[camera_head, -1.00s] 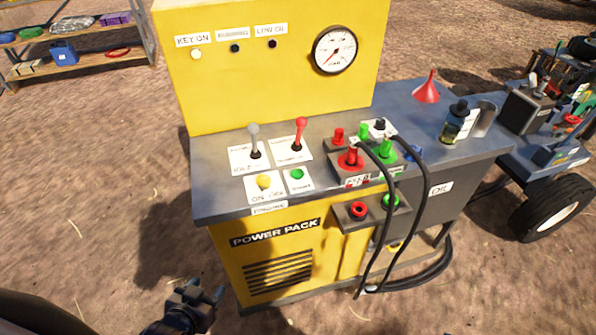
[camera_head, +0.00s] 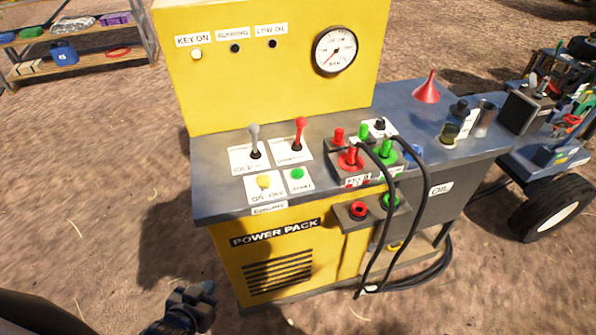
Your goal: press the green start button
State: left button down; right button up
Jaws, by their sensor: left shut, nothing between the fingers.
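The green start button (camera_head: 297,174) sits on a white label plate on the grey top of the yellow power pack (camera_head: 225,255), near its front edge. A yellow on/off knob (camera_head: 264,181) is just left of it. The "KEY ON" lamp (camera_head: 196,54) on the upright panel looks pale and lit. My left gripper (camera_head: 203,292) is at the bottom of the view, low in front of the power pack and well below the button. It is shut and empty, apart from everything. My right gripper is not in view.
A grey-handled lever (camera_head: 254,140) and a red-handled lever (camera_head: 300,133) stand behind the buttons. Red and green couplings with black hoses (camera_head: 411,185) are to the right. A red funnel (camera_head: 426,88) stands farther back. The space above the start button is clear.

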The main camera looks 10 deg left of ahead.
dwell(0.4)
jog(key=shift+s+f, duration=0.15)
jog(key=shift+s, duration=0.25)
